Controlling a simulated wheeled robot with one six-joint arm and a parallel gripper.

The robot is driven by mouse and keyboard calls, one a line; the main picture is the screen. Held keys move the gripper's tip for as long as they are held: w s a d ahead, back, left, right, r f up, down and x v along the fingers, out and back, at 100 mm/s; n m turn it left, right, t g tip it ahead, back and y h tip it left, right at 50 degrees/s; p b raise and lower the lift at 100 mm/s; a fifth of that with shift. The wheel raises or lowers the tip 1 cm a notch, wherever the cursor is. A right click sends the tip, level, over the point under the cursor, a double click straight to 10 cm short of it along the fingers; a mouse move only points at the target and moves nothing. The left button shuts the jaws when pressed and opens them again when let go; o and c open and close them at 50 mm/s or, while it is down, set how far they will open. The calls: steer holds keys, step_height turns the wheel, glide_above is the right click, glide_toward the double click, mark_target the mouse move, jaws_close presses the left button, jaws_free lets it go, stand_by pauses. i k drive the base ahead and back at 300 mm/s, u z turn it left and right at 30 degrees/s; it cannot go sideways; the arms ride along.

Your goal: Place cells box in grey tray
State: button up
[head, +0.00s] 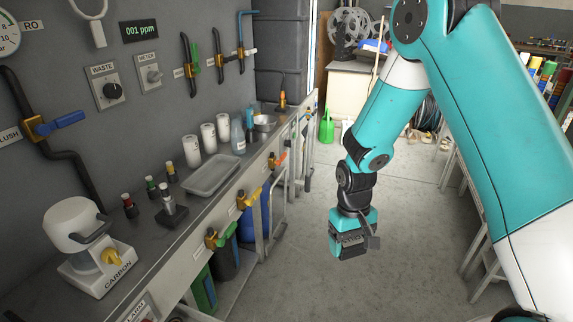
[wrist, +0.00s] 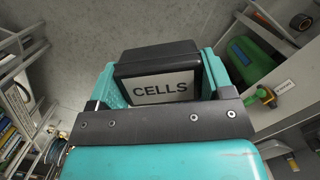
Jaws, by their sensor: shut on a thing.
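My gripper (head: 351,243) hangs at the end of my teal arm, over the open floor to the right of the bench. It is shut on the cells box. In the wrist view, the dark cells box (wrist: 160,60), with a pale label reading CELLS, sits between the teal fingers of my gripper (wrist: 160,82). In the head view the box is mostly hidden by my gripper and hard to make out. The grey tray (head: 212,176) lies on the bench, to the left of my gripper and apart from it. It looks empty.
White cylinders (head: 191,151) and a clear bottle (head: 238,137) stand behind the tray. Small vials (head: 168,203) and a CARBON unit (head: 90,250) stand nearer on the bench (head: 150,245). Coloured valves (head: 248,197) stick out from its front edge. A green can (head: 327,127) stands farther back.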

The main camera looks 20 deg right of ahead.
mark_target(214, 177)
steer(key=z, duration=1.1)
steer(key=i, duration=2.5)
steer(key=u, duration=2.8)
steer(key=i, duration=0.55)
steer(key=u, duration=0.05)
